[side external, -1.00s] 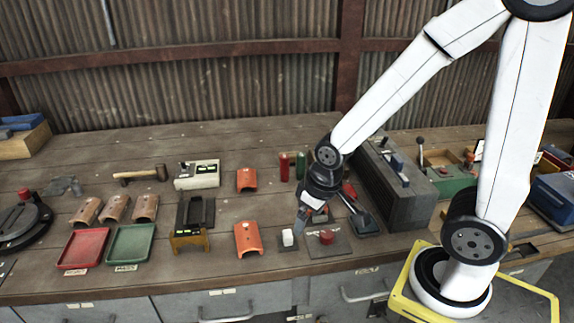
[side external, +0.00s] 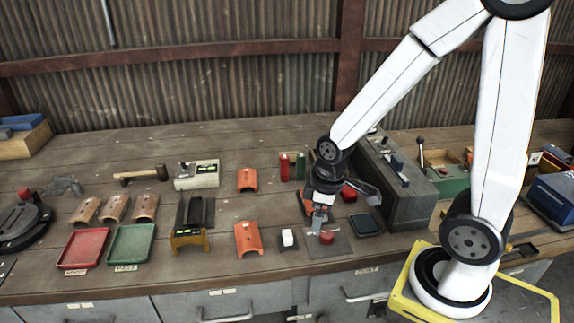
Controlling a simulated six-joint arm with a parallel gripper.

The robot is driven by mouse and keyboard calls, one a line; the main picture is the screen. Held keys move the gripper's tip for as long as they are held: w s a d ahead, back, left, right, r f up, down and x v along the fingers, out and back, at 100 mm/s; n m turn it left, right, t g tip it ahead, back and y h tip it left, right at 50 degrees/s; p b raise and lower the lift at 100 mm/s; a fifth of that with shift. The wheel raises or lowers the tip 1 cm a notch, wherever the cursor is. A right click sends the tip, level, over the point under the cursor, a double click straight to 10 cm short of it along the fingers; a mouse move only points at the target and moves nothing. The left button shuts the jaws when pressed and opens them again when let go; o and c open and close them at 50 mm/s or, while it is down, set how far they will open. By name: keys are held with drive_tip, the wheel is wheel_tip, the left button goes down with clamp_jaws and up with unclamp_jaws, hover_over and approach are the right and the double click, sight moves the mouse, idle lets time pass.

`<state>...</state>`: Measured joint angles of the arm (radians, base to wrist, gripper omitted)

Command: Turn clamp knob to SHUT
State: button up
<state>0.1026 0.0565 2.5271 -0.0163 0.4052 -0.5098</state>
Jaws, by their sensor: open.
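A red knob (side external: 327,238), which I take to be the clamp knob, stands on a flat grey plate (side external: 342,249) near the bench's front edge. Its setting is too small to read. My gripper (side external: 345,212) points down just behind the knob, its fingers spread wide. The left fingertip is low, close behind and slightly left of the knob; contact cannot be told. The other finger reaches out to the right, over the area by a dark square pad (side external: 366,224). Nothing shows between the fingers.
An orange curved part (side external: 247,239) lies further left. A large grey box (side external: 398,188) stands close on the right. Another red piece (side external: 349,193) is partly hidden behind my gripper.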

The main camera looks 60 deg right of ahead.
sight(327, 234)
drive_tip(key=d+n, duration=0.1)
drive_tip(key=n, duration=0.1)
drive_tip(key=d+f+n+g, duration=0.1)
drive_tip(key=n, duration=0.1)
drive_tip(key=s+d+n, duration=0.1)
drive_tip(key=n, duration=0.1)
drive_tip(key=shift+d+f, duration=0.15)
drive_tip(key=shift+d, duration=0.25)
drive_tip(key=shift+f, duration=0.1)
drive_tip(key=shift+w+d+f, duration=0.1)
drive_tip(key=shift+w+f, duration=0.05)
drive_tip(key=shift+f, duration=3.6)
drive_tip(key=shift+c, duration=0.2)
clamp_jaws()
